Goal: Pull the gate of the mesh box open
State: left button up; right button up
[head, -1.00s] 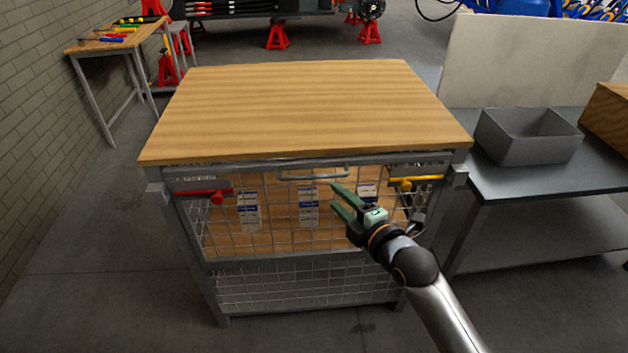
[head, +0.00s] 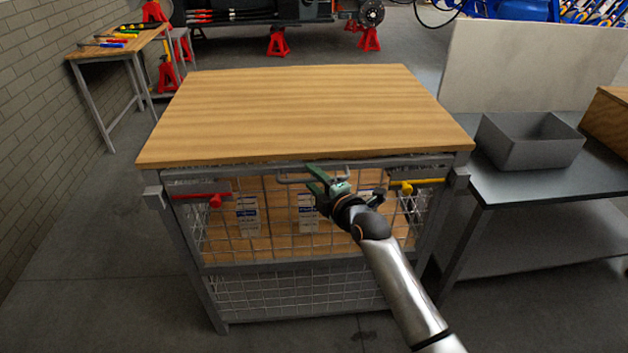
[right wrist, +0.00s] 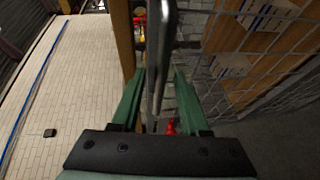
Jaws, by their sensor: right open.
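The mesh box (head: 285,294) stands under a wooden top, and its upper front is the wire gate (head: 230,242), upright and closed. A grey bar handle (head: 288,181) runs along the gate's top edge. It also shows in the right wrist view (right wrist: 160,45), between the fingers. My right gripper (head: 312,177) is open at the handle's right part, its green fingers on either side of the bar; they also show in the right wrist view (right wrist: 157,85). I cannot tell whether they touch it. A red latch (head: 212,200) and a yellow latch (head: 402,188) flank the gate. My left gripper is out of view.
White-and-blue cartons (head: 247,215) stand behind the mesh. The wooden top (head: 290,115) overhangs just above the handle. A metal table with a grey bin (head: 527,143) is close on the right. The floor (head: 100,270) at the left is clear.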

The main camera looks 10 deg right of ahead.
grip_shut()
dwell(0.3)
dwell(1.1)
